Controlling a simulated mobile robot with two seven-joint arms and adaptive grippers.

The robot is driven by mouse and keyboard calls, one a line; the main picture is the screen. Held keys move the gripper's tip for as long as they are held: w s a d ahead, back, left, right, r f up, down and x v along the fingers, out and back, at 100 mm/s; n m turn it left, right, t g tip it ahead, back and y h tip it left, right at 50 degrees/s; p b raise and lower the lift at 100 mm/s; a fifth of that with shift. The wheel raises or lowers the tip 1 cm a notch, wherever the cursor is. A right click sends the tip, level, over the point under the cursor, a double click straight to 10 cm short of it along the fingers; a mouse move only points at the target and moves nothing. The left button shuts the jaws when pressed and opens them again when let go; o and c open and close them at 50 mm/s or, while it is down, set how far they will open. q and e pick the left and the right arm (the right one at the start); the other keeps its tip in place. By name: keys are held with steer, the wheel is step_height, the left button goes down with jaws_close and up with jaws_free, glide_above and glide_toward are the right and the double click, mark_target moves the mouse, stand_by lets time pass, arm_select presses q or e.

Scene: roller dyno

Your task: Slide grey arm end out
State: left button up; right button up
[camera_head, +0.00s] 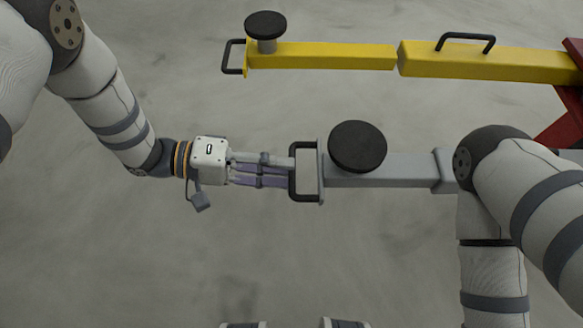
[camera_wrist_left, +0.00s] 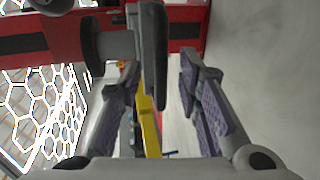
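The grey arm end (camera_head: 375,180) is a grey bar with a round black pad (camera_head: 357,146) on top and a black handle (camera_head: 305,171) on its left end plate. My left gripper (camera_head: 284,170) comes from the left, with its fingertips at the handle's outer bar. In the left wrist view its two fingers (camera_wrist_left: 163,85) stand apart with a gap between them. A dark part (camera_wrist_left: 153,60) of the grey arm end shows between and above them; I cannot tell if the fingers touch it. My right gripper is not in view.
A yellow arm (camera_head: 330,56) with its own black pad and handles lies beyond the grey one, roughly parallel. A red lift part (camera_head: 560,125) stands at the right. My right arm covers the right part of the grey arm. The floor on the left is clear.

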arm_select(q)
steer(key=shift+x, duration=1.5)
jaws_close()
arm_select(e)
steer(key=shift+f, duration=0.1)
